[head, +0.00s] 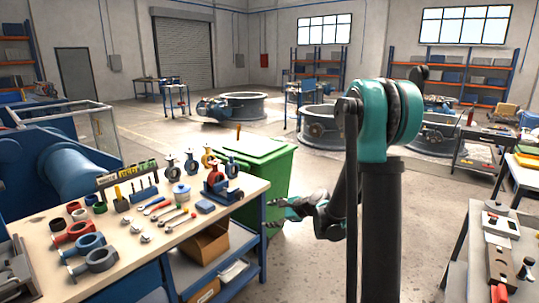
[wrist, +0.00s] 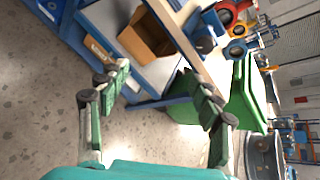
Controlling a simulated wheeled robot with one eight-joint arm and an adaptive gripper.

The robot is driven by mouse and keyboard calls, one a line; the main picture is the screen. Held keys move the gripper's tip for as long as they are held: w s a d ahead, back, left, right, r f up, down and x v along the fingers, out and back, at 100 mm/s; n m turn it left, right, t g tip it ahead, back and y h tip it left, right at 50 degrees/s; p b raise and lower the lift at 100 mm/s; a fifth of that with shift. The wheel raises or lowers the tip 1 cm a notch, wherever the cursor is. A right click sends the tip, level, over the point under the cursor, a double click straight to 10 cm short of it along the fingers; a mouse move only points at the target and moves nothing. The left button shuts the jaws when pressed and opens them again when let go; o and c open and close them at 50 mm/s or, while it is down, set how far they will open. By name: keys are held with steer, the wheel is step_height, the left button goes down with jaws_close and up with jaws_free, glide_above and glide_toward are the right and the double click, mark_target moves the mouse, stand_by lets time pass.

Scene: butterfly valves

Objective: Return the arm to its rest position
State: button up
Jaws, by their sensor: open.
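My gripper (head: 275,212) is open and empty at the end of my teal and black arm. In the head view it hangs in the aisle, between the right end of the workbench and my arm's column. In the wrist view its two green fingers (wrist: 155,78) are spread apart, with nothing between them. The workbench (head: 115,220) lies to its left in the head view. The view is tilted in the wrist camera, where the bench's lower shelf (wrist: 104,18) and a cardboard box (wrist: 140,38) show beyond the fingers.
A green bin (head: 268,170) stands close behind the gripper. Small valves (head: 192,165) and wrenches (head: 165,210) lie on the bench. Large round valve bodies (head: 320,125) stand on the floor behind. Another table (head: 470,250) is at the right. The floor (head: 300,260) in front is clear.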

steer(key=s+d+f+n+g+h, duration=0.1)
steer(key=s+d+n+h, duration=0.2)
steer(key=s+d+n, duration=0.3)
steer(key=s+d+f+n+g+h, duration=0.1)
steer(key=s+d+n, duration=0.4)
steer(key=s, duration=0.8)
steer(key=s+d+f+n+g+h, duration=0.1)
steer(key=s+d+f+n+h, duration=0.2)
steer(key=s, duration=0.7)
steer(key=d+n+h, duration=0.2)
steer(key=d+n, duration=0.1)
steer(key=d, duration=0.1)
steer(key=shift+s+d+n+h, duration=0.2)
steer(key=shift+d+n+h, duration=0.1)
